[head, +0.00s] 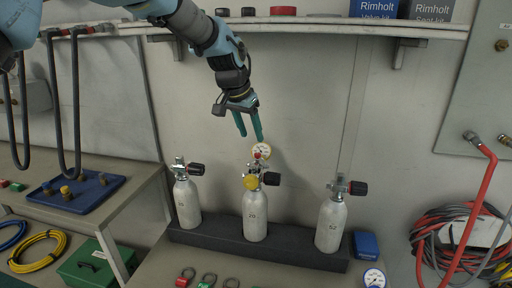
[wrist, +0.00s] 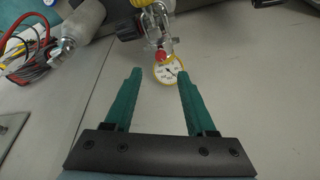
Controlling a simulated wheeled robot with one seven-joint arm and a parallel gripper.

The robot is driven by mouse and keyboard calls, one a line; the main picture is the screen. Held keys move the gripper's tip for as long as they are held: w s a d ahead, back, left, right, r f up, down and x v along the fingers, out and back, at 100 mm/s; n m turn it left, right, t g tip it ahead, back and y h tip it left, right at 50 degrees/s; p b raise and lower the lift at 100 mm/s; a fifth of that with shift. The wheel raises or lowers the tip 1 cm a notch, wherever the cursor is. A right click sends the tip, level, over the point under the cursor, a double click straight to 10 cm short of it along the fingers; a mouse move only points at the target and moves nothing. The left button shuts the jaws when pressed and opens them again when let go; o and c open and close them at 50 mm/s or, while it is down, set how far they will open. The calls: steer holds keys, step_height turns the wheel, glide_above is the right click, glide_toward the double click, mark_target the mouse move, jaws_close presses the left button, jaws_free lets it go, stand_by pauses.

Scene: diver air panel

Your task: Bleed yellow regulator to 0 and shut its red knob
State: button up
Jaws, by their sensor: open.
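The yellow regulator (head: 251,182) is mounted on the valve of the middle white cylinder (head: 255,216). Its round gauge (head: 261,150) has a yellow rim and stands above the valve; the needle is too small to read. A small red knob (head: 258,156) sits just below the gauge. My gripper (head: 250,138) is open and empty, fingers pointing down, just above and left of the gauge. In the wrist view, the gauge (wrist: 167,70) and red knob (wrist: 161,56) lie beyond the green fingertips, nearer the right one. I see no contact with them.
White cylinders stand on the left (head: 187,202) and right (head: 330,224) in the same dark rack (head: 290,252). Black valve knobs stick out to the right of each. The wall around my gripper is clear.

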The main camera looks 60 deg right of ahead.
mark_target(257, 154)
steer(key=p+x, duration=0.2)
steer(key=x, duration=0.5)
steer(key=shift+d+f, duration=0.1)
steer(key=shift+f, duration=0.3)
jaws_close()
